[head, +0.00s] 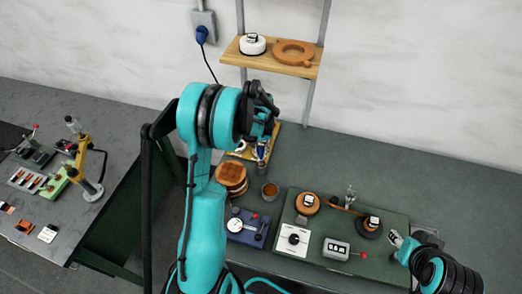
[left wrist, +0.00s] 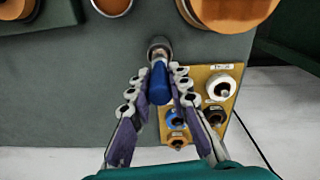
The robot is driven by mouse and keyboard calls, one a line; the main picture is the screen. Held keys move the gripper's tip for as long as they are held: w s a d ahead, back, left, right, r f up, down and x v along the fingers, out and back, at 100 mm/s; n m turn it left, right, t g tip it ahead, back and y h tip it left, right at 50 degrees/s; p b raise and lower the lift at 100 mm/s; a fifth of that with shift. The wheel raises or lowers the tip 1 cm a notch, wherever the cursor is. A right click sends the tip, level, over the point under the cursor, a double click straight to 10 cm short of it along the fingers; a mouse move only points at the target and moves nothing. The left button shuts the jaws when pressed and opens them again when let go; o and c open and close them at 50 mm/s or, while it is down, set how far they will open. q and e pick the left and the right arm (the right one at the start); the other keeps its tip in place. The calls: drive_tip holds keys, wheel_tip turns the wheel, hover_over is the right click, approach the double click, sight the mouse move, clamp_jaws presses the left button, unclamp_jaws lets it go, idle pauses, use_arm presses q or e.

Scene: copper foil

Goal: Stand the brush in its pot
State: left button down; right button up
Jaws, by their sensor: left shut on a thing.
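My left gripper (head: 262,148) is at the back of the green bench. It is shut on a blue-handled brush (left wrist: 159,84), which sits between its two fingertips (left wrist: 159,90) in the left wrist view. A grey, round-ended piece shows at the far end of the blue handle; I cannot tell whether it belongs to the brush. A small round pot (head: 270,191) with a copper-brown inside stands in front of the gripper, apart from it. It also shows at the top of the left wrist view (left wrist: 112,4). My right gripper (head: 399,239) is at the right, its fingers too small to judge.
A yellow-brown rack (left wrist: 215,72) with several bobbins lies beside the left gripper. A round wooden block (head: 231,178) stands left of the pot. A blue box (head: 248,228) and a green tool board (head: 335,225) lie in front. A wooden shelf (head: 268,62) hangs behind.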

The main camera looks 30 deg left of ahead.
use_arm(q)
drive_tip(key=shift+f+b, duration=0.45)
drive_tip(key=shift+f, duration=0.15)
drive_tip(key=c, duration=1)
unclamp_jaws()
drive_tip(key=shift+r+p, duration=0.6)
drive_tip(key=shift+r, duration=0.5)
drive_tip(key=shift+r+p, duration=1.9)
drive_tip(key=shift+r, duration=1.6)
